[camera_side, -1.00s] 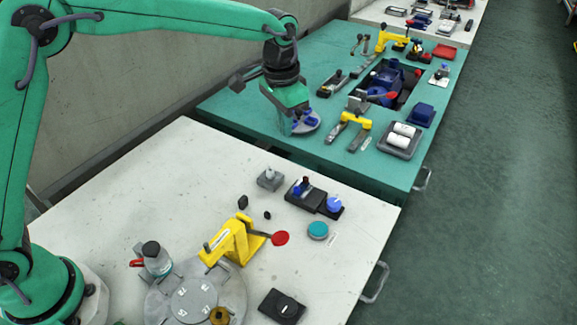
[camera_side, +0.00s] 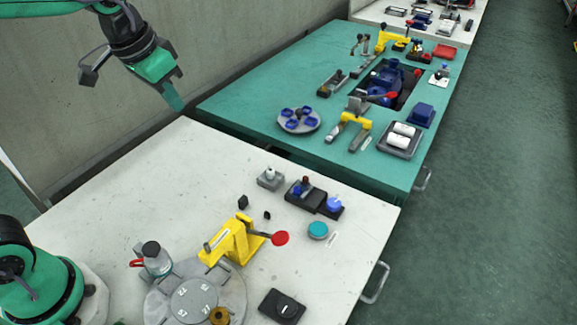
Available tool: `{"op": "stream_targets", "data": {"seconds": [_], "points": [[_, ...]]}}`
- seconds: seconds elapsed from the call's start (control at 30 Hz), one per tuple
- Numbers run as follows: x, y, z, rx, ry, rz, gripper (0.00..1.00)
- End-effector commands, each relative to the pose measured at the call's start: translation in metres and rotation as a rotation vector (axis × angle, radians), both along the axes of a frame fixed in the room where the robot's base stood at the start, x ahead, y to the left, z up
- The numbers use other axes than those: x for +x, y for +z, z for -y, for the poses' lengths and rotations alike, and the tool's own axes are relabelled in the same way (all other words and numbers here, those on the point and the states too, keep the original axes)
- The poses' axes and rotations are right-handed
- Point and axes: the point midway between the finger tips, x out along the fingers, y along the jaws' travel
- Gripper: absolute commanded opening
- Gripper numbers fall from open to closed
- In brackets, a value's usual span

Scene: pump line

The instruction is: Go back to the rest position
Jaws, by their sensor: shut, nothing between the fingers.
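My gripper (camera_side: 176,100) is at the upper left of the side view, raised in the air near the wall and the corner between the two tables. It is shut and holds nothing. Its green fingers point down and to the right, clear of both tabletops. The round grey plate (camera_side: 298,119) with several blue pieces lies on the green table to the right of my gripper, apart from it.
The white table (camera_side: 120,200) carries a yellow clamp (camera_side: 232,241) with a red knob, a grey round turntable (camera_side: 226,290), a bottle (camera_side: 153,258) and small fixtures.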

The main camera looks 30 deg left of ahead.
Motion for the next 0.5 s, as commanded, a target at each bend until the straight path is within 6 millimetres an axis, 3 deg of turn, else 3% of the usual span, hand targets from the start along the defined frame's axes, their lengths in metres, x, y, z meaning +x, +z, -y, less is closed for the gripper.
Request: {"op": "stream_targets", "data": {"seconds": [0.5], "points": [[-0.094,-0.016,-0.04,-0.023,0.136,0.13,0.0]]}}
